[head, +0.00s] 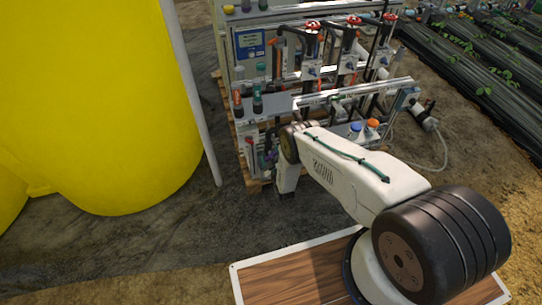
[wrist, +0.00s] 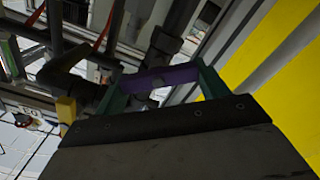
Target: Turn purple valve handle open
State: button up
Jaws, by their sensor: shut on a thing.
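The purple valve handle (wrist: 172,77) lies across the space between the two green fingers of my gripper (wrist: 160,84) in the wrist view. The gripper is shut on it, with a finger at each end of the visible purple part. A dark pipe fitting (wrist: 72,82) is just beyond and to the left of the handle. In the head view, a small purple patch (head: 269,156) shows at the lower left of the skid, beside my wrist. My arm hides much of that area, and the fingers are not clear there.
The fertigation skid (head: 310,100) carries pipes, a blue controller (head: 251,43) and several red-topped valves (head: 312,26). A large yellow tank (head: 100,90) and a pale upright pole (head: 190,90) stand left. Open dark ground (head: 150,245) lies in front of them.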

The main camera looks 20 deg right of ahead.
jog(key=n, duration=0.5)
jog(key=shift+a+f+n, duration=0.15)
jog(key=shift+f+n, duration=0.05)
jog(key=shift+n, duration=0.2)
jog(key=n, duration=0.4)
jog(key=shift+f+n, duration=0.15)
jog(key=shift+n, duration=0.15)
jog(key=o, duration=1)
jog(key=shift+a, duration=0.1)
jog(key=shift+s, duration=0.15)
jog(key=s, duration=0.7)
jog(key=shift+s, duration=0.3)
